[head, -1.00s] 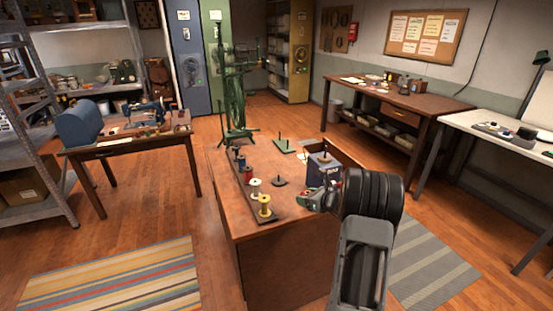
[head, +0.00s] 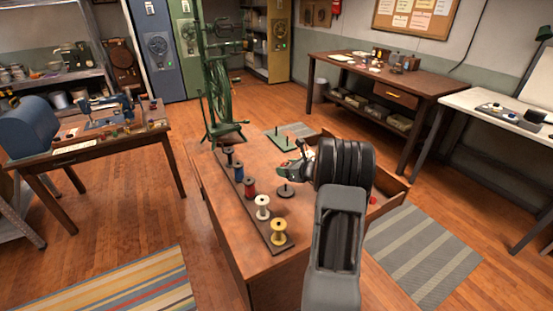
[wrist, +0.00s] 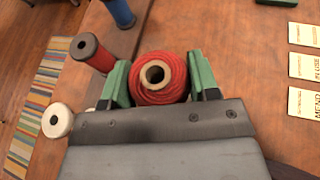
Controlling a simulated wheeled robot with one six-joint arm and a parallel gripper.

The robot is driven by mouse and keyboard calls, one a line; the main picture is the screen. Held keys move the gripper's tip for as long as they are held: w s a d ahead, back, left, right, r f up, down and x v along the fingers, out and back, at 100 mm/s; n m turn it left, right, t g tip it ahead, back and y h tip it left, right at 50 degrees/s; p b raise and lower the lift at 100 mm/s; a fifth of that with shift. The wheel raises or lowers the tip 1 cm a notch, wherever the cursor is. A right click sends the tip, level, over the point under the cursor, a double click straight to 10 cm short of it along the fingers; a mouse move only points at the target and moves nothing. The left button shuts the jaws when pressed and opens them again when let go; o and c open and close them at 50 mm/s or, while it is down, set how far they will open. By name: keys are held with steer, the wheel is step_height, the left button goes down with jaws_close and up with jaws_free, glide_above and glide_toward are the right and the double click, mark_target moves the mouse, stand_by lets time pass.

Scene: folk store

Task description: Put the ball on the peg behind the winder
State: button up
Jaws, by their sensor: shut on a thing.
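The ball (wrist: 160,82) is red yarn wound on a tan tube with an open centre. In the wrist view it sits between the green fingers of my gripper (wrist: 160,88), which are shut on it. In the head view my gripper (head: 287,172) is over the wooden cabinet top; the ball is not clear there. A green plate with upright pegs (head: 284,138) lies on the top, beyond my gripper. A dark round base with a short peg (head: 286,191) stands nearer. The blue-grey boxed device, possibly the winder, is hidden behind my arm.
Yellow (head: 279,231), white (head: 262,206), red (head: 250,187) and blue (head: 238,172) spools stand in a row along the left of the top. A tall green stand (head: 222,90) rises at the back. Labelled cards (wrist: 304,108) lie right in the wrist view.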

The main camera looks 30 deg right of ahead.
steer(key=shift+w+f, duration=0.2)
steer(key=shift+w, duration=0.2)
steer(key=shift+f+b, duration=1.2)
steer(key=shift+f, duration=0.5)
steer(key=shift+s+f+b, duration=0.1)
steer(key=shift+f+b, duration=0.05)
steer(key=shift+b, duration=0.3)
steer(key=shift+f, duration=0.15)
steer(key=shift+f+b, duration=2.25)
steer(key=shift+f, duration=0.1)
steer(key=o, duration=1)
